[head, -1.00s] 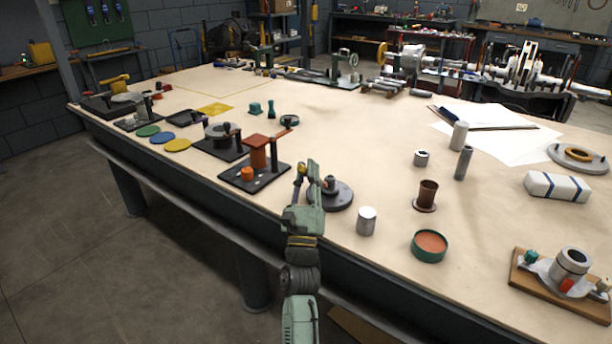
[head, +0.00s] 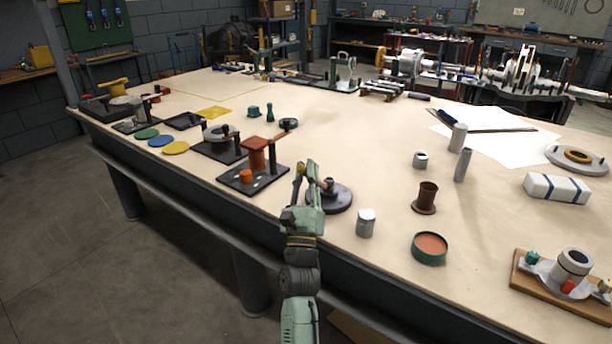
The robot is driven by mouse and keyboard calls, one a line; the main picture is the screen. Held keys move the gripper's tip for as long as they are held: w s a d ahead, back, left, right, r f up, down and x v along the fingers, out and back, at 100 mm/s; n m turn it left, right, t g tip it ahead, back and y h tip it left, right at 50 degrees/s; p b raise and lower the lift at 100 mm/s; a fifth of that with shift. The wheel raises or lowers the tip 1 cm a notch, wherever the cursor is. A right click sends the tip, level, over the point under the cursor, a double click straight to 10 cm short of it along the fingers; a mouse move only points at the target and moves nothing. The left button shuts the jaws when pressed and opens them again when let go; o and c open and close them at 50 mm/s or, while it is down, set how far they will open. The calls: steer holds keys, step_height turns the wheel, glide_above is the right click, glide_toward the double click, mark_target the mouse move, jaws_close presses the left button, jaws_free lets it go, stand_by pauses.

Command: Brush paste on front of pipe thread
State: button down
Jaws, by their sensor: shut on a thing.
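My gripper (head: 313,182) is low over the near table edge, beside a dark round base (head: 337,201) with a small brown knob. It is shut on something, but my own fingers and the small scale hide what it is. I cannot make out a brush. An open green tin (head: 430,260) filled with orange-brown paste (head: 430,244) stands to the right of my gripper, well apart from it. A grey hollow cylinder (head: 572,262) stands upright in a fixture on a wooden board (head: 560,298) at the far right. I cannot tell whether it carries a thread.
A metal cylinder (head: 366,224) stands between my gripper and the tin. A dark plate with an orange-red stand (head: 256,153) is at the left. The table's middle is mostly clear.

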steer(key=shift+f+b, duration=0.65)
steer(key=shift+b, duration=0.4)
steer(key=shift+d+r+p, duration=0.1)
steer(key=shift+r+p, duration=0.55)
steer(key=shift+r, duration=0.3)
steer(key=shift+w+f+b, duration=0.15)
steer(key=shift+f+b, duration=0.8)
steer(key=shift+b, duration=0.15)
steer(key=shift+r+h+p, duration=0.3)
steer(key=shift+r+p, duration=0.55)
steer(key=shift+r, duration=0.1)
steer(key=shift+f+b, duration=0.95)
steer(key=shift+b, duration=0.15)
steer(key=shift+r+p, duration=0.45)
steer(key=shift+r, duration=0.1)
